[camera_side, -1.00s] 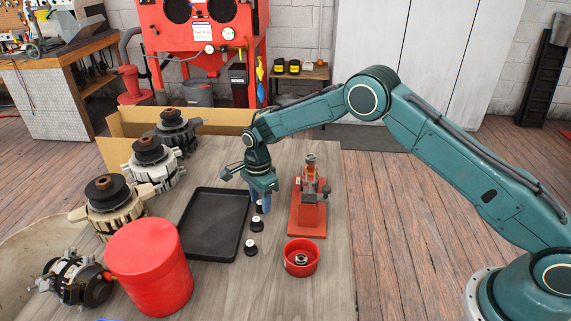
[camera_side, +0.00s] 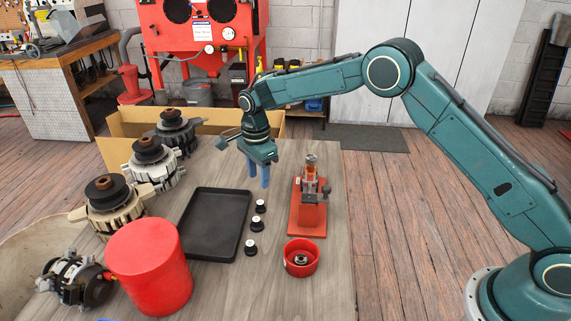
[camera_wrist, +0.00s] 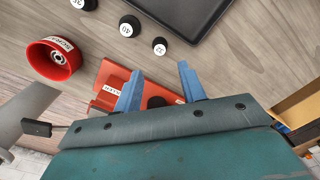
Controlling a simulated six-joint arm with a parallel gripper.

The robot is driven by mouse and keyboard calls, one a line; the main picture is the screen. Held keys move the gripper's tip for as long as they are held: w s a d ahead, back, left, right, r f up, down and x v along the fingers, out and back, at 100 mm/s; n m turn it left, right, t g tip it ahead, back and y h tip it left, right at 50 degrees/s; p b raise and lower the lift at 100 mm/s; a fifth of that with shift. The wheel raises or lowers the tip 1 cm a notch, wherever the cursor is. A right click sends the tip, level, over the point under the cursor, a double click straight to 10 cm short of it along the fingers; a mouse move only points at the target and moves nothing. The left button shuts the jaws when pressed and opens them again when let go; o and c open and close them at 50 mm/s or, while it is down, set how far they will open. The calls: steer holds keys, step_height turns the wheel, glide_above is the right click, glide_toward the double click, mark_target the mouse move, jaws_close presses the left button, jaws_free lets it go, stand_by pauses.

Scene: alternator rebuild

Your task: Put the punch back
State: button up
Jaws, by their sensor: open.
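Three black punches with white tops stand upright in a row on the bench, right of the black tray (camera_side: 193,252). The far one (camera_side: 260,206) is the smallest and reads 32 in the wrist view (camera_wrist: 159,47). The middle punch (camera_side: 254,224) reads 40 in the wrist view (camera_wrist: 129,28). The near punch (camera_side: 250,247) is cut off by the top edge there (camera_wrist: 84,4). My gripper (camera_side: 259,185) hangs above the bench behind the far punch, its blue fingers apart. They also show open and empty in the wrist view (camera_wrist: 160,82).
A red press (camera_side: 307,215) stands close right of the punches. A red bowl (camera_side: 300,262) holding a metal part is in front of it. A red canister (camera_side: 148,265) and several alternators (camera_side: 108,205) stand left of the tray.

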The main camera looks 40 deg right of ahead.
step_height(320, 180, up, 3)
steer(key=shift+r, duration=0.2)
stand_by(0.6)
steer(key=s+d+r+n+t, duration=0.1)
steer(key=s+d+r+n, duration=0.35)
steer(key=s+r, duration=0.5)
steer(key=s+d+r+n+t, duration=0.2)
steer(key=s+d+r+n, duration=0.25)
steer(key=s+r, duration=0.5)
steer(key=s+d+n+t, duration=0.2)
steer(key=s+n, duration=0.7)
steer(key=s, duration=1.2)
steer(key=shift+s+d+f+t, duration=0.15)
steer(key=shift+s+d+t, duration=0.2)
steer(key=shift+d, duration=0.35)
